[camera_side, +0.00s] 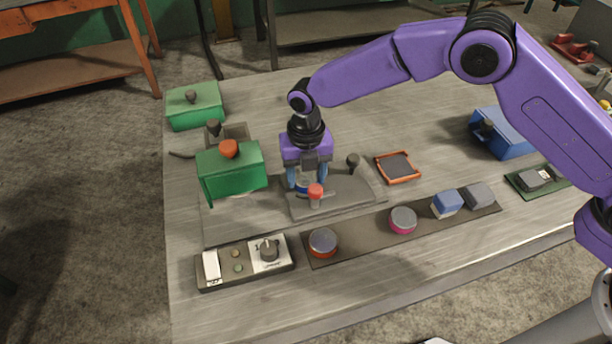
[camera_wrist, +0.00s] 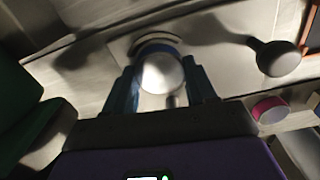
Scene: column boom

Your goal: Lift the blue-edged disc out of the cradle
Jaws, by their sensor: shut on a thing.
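My gripper (camera_side: 306,184) points down over the grey fixture plate (camera_side: 345,199) in the side view, with its blue fingers on both sides of the blue-edged disc (camera_side: 302,187). In the wrist view the disc (camera_wrist: 161,73) shows a pale, bright face and a blue rim, held between the two fingers of my gripper (camera_wrist: 162,88). A dark curved edge, perhaps the cradle (camera_wrist: 155,38), shows just beyond the disc. A red-topped knob partly hides the disc in the side view. I cannot tell whether the disc still touches the cradle.
The red-topped knob (camera_side: 315,190) stands close in front of my gripper, and a dark knob (camera_side: 353,160) to its right. A green box (camera_side: 232,176) stands close on the left. An orange-rimmed tray (camera_side: 397,167) and a dark strip (camera_side: 365,238) with discs and blocks lie nearby.

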